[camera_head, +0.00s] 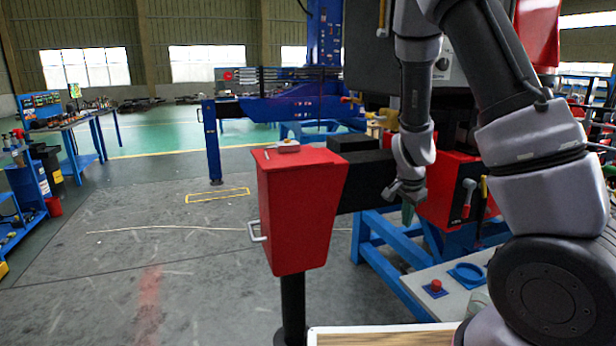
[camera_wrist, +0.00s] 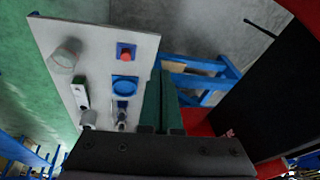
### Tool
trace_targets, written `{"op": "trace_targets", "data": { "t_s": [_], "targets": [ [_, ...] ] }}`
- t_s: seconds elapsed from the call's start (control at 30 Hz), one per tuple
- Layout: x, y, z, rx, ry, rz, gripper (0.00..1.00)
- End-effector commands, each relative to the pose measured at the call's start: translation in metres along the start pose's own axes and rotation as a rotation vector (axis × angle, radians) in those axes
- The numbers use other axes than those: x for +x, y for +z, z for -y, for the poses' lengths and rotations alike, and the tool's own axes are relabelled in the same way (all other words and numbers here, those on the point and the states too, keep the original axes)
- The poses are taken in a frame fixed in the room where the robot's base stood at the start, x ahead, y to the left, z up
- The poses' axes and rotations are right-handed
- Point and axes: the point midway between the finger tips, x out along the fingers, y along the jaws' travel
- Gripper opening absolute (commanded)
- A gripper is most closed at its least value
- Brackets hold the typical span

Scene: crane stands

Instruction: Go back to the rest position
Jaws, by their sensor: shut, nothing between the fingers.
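My gripper (camera_wrist: 164,75) is shut and empty; its two dark green fingers lie side by side in the wrist view. In the head view my arm reaches in from the right and bends down, with the wrist end beside the black beam behind the red box (camera_head: 300,215). The fingers point down there and are hard to make out. In the wrist view, a pale board (camera_wrist: 95,50) lies below and left of the fingers. It carries a red button on a blue base (camera_wrist: 126,53), a blue ring (camera_wrist: 125,83) and a clear cup (camera_wrist: 66,55). No finger appears to touch these.
The red box stands on a black post, with a small item (camera_head: 288,146) on top. A blue frame (camera_head: 385,262) supports the board below my arm. A blue crane stand (camera_head: 212,150) is behind. A workbench (camera_head: 70,122) is far left.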

Motion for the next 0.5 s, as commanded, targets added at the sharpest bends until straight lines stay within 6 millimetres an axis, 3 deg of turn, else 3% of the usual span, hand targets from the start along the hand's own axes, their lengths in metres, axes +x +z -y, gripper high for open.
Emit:
{"op": "trace_targets", "data": {
  "t_s": [0.03,0.27,0.5],
  "targets": [
    [-0.021,0.001,0.006,-0.007,-0.041,0.045,0.00],
    [-0.114,0.010,0.013,-0.120,-0.200,0.188,0.00],
    [-0.216,0.010,-0.005,-0.287,-0.361,0.212,0.00]
  ]
}}
